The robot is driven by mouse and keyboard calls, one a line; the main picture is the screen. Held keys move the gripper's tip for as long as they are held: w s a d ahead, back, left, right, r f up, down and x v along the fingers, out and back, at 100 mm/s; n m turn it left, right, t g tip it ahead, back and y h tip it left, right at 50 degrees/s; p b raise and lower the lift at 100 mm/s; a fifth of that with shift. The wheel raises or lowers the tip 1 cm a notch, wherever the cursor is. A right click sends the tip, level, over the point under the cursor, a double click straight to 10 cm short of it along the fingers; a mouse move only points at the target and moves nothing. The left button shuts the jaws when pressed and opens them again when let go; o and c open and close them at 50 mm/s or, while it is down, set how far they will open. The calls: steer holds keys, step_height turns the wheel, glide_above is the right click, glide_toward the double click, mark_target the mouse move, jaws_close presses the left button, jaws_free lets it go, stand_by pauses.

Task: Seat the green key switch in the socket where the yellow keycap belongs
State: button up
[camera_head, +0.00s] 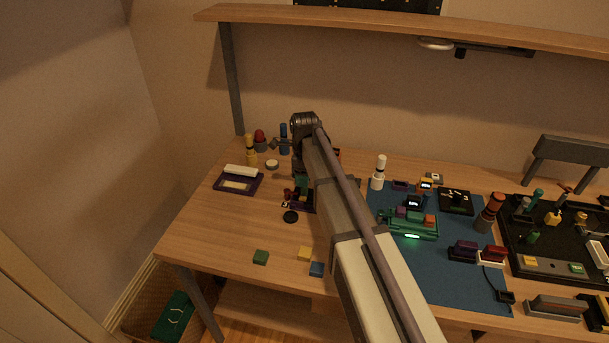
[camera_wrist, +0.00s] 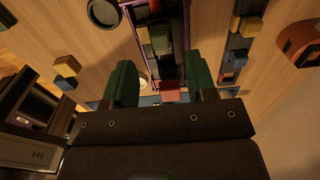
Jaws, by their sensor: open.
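My gripper (camera_wrist: 162,72) is open, with its two dark green fingers apart over a purple-edged tray (camera_wrist: 186,40) of small dark parts. A small red block (camera_wrist: 171,92) shows between the fingers. In the head view, my gripper (camera_head: 302,181) points down by the same tray, partly hidden by my arm. I cannot tell which part is the green key switch. A green board (camera_head: 412,226) with purple and orange blocks sits on the blue mat; no empty socket is clear.
A purple-framed tray (camera_head: 238,184) with a white piece is at left. Bottles stand behind. The wooden table's front left is mostly clear; a shelf (camera_head: 400,29) spans above.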

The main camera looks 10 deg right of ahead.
step_height(320, 180, up, 6)
steer(key=p, duration=0.3)
steer(key=shift+f+p, duration=0.15)
steer(key=shift+p, duration=0.15)
steer(key=s+n, duration=2.3)
steer(key=s, duration=0.1)
steer(key=shift+s, duration=0.25)
